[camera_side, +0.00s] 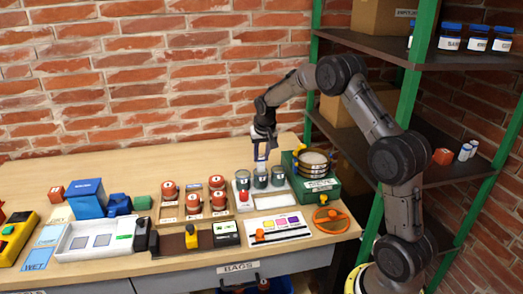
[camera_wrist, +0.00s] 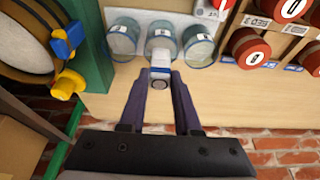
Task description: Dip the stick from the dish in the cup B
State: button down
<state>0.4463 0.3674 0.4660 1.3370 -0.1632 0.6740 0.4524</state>
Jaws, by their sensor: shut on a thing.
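My gripper (camera_wrist: 161,84) is shut on a small white and blue piece (camera_wrist: 160,72), likely the stick's top end. In the side view my gripper (camera_side: 263,140) points down behind the row of cups, with the white and blue piece (camera_side: 261,155) below it. Three grey-blue cups stand in a row: a left one (camera_side: 243,180), a middle one (camera_side: 261,178) and a right one (camera_side: 278,176). The held piece lines up with the middle cup (camera_wrist: 162,40) in the wrist view. The cup letters are too small to read. I cannot tell whether the stick's lower end is inside a cup.
Stacked sieves (camera_side: 313,163) on a green machine stand right of the cups. Red-lidded jars (camera_side: 217,182) in wooden racks stand left. A red-topped item (camera_side: 243,197) sits in front of the cups. A colour card (camera_side: 280,227) lies nearer the table front. The back of the table is clear.

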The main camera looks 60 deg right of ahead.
aim_at(262, 165)
jog(key=shift+f, duration=2.1)
dwell(1.2)
jog(key=shift+r, duration=3.6)
